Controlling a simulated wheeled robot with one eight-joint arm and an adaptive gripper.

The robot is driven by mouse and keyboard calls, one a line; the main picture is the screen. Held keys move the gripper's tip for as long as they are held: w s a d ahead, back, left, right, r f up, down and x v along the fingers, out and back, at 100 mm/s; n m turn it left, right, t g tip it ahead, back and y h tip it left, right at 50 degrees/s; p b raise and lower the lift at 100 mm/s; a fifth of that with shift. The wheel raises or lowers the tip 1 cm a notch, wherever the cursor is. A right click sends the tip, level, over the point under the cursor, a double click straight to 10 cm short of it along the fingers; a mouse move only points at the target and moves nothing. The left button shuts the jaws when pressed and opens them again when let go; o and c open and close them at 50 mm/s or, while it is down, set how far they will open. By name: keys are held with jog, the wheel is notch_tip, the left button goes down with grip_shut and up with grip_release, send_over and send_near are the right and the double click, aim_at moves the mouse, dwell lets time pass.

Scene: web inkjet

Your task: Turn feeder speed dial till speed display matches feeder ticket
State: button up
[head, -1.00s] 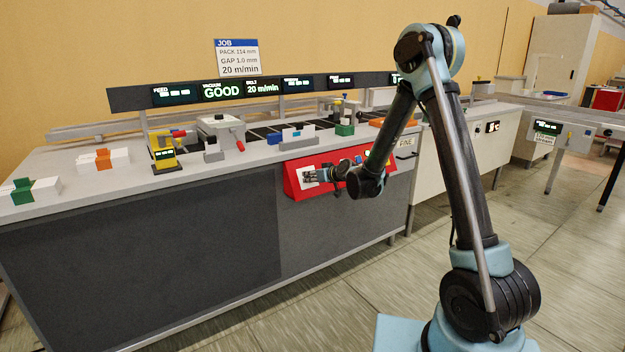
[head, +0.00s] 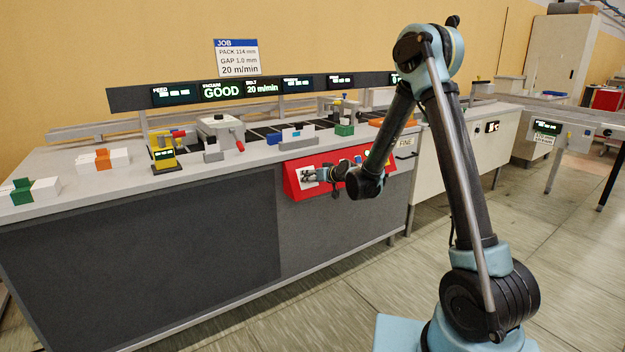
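My gripper (head: 309,175) is at the white plate (head: 303,184) on the left part of the red control panel (head: 291,188), on the bench front. Its fingers are small here, and I cannot tell whether they are closed on a dial. Any dial there is hidden by the fingers. A display labelled FEED (head: 174,96) is lit at the left end of the dark overhead bar; its digits are too small to read. A white job card (head: 237,58) on the wall reads pack 114 mm, gap 1.0 mm, 20 m/min. I cannot make out which card is the feeder ticket.
The bar also shows GOOD (head: 222,91) and a belt reading of 20 m/min (head: 262,88). A yellow device (head: 163,153) and several coloured blocks stand on the bench top. A side unit with a display (head: 546,127) stands far right. The floor in front is clear.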

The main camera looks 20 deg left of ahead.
jog(key=v, duration=1.2)
jog(key=shift+w, duration=0.1)
jog(key=s+d+r+m+g+h, duration=0.1)
jog(key=s+d+h, duration=0.35)
jog(key=d, duration=0.75)
jog(key=s+d+r+m+g+h, duration=0.1)
jog(key=s+d+r+m, duration=0.1)
jog(key=s+d, duration=0.8)
jog(key=s+d+f+m+g+h, duration=0.2)
jog(key=s+d+f, duration=0.1)
jog(key=s+d, duration=0.7)
jog(key=s+d+f+m+g+h, duration=0.2)
jog(key=s+d+f+h, duration=0.1)
jog(key=s+d, duration=0.8)
jog(key=shift+s+f+m, duration=0.2)
jog(key=shift+f+m, duration=0.1)
jog(key=shift+f, duration=0.1)
jog(key=shift+d, duration=0.15)
